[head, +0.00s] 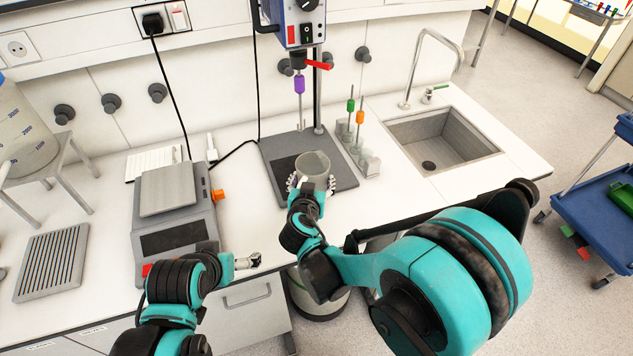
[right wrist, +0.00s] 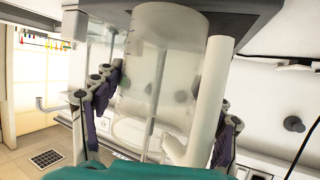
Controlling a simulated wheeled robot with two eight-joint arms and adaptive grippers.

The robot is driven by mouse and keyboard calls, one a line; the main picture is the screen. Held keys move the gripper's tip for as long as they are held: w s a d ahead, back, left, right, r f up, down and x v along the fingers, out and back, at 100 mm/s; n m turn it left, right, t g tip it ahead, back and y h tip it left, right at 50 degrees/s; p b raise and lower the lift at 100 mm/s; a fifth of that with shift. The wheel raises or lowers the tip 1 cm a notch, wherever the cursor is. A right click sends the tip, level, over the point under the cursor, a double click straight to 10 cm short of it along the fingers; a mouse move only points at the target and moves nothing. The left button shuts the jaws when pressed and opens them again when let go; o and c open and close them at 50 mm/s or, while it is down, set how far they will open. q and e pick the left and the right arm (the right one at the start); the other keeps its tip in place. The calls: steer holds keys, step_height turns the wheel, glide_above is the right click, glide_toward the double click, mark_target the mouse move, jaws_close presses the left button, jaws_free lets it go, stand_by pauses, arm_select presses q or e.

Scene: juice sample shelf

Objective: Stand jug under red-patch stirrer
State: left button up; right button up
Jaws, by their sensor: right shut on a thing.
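The overhead stirrer (head: 305,22) with a red patch on its housing stands over a dark grey base plate (head: 283,185). A purple piece (head: 299,84) sits on its thin shaft, which points down. My right gripper (head: 312,186) is shut on a clear grey jug (head: 314,163), holding it from the front. The jug looks upright over the plate, a little in front and to the right of the shaft; whether it touches the plate I cannot tell. In the right wrist view the jug (right wrist: 165,75) is between the fingers.
Stirrer rods with green and orange parts (head: 360,118) stand in a grey holder right of the plate. A sink (head: 443,140) with a tap lies further right. A grey balance-like device (head: 175,215) stands left of the plate. A black cable runs behind it.

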mark_target(308, 172)
steer(key=shift+w+a+f, duration=0.15)
steer(key=shift+w+a, duration=0.05)
steer(key=shift+w, duration=0.45)
steer(key=shift+w+a+f, duration=0.1)
steer(key=shift+w+a, duration=0.1)
steer(key=shift+w, duration=0.4)
steer(key=shift+w+a+f, duration=0.15)
steer(key=shift+w+a, duration=0.05)
steer(key=shift+w, duration=0.45)
steer(key=shift+w+a+f+b, duration=0.15)
steer(key=shift+w+a, duration=0.1)
steer(key=shift+w, duration=0.45)
steer(key=shift+w+a+b, duration=0.2)
steer(key=shift+w, duration=0.5)
steer(key=shift+w+a+f+b, duration=0.15)
steer(key=shift+w+a, duration=0.1)
steer(key=shift+w, duration=0.45)
steer(key=shift+r, duration=0.15)
steer(key=shift+f+b, duration=0.25)
steer(key=shift+b, duration=0.05)
steer(key=o, duration=1.9)
